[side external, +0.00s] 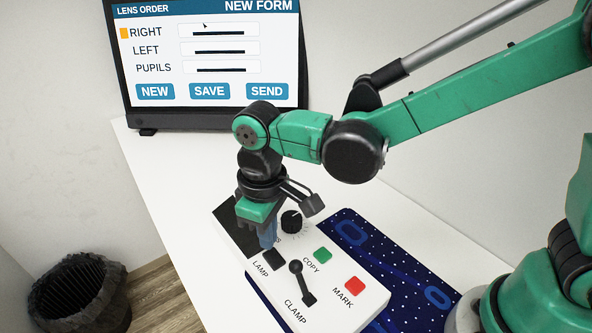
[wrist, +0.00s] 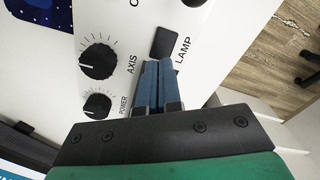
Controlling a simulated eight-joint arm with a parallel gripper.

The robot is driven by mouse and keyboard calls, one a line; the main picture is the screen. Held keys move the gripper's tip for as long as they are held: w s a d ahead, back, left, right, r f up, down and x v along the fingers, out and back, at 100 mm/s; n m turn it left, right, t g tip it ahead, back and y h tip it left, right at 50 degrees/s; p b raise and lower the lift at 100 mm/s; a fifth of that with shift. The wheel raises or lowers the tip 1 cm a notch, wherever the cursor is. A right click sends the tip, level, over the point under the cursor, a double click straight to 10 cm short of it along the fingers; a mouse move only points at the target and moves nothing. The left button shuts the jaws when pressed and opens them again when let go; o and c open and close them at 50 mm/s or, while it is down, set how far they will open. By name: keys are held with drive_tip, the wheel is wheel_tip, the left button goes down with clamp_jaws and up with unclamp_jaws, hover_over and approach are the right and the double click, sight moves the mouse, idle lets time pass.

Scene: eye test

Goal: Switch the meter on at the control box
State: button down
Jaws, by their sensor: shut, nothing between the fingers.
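The white control box (side external: 345,287) lies on the desk. A dark panel (side external: 232,233) is at its far left end; I cannot tell if it is lit. In the wrist view, a small black knob labelled POWER (wrist: 97,105) sits beside a larger AXIS knob (wrist: 98,62). A black LAMP switch (wrist: 164,44) lies just beyond my fingertips. My gripper (wrist: 158,66) has its blue fingers shut and empty, pointing down at the box near LAMP. In the side view my gripper (side external: 269,246) hides the POWER knob; whether it touches the box is unclear.
The box also carries a green COPY button (side external: 322,255), a red MARK button (side external: 355,286) and a black CLAMP lever (side external: 302,282). A dark blue mat (side external: 425,291) lies beside it. A monitor (side external: 215,55) stands behind on the white desk (side external: 165,190). A bin (side external: 75,293) stands on the floor.

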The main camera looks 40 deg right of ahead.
sight(271, 252)
drive_tip(key=shift+f, duration=1.05)
idle(0.4)
drive_tip(key=shift+r, duration=3.55)
drive_tip(key=s+d+r+m+t, duration=0.1)
drive_tip(key=s+d+m+t, duration=0.2)
drive_tip(key=d, duration=1.3)
drive_tip(key=m+t, duration=0.3)
drive_tip(key=t, duration=0.1)
drive_tip(key=shift+s+d+r, duration=0.2)
drive_tip(key=shift+d+r, duration=0.1)
drive_tip(key=shift+r, duration=0.1)
drive_tip(key=shift+a, duration=0.1)
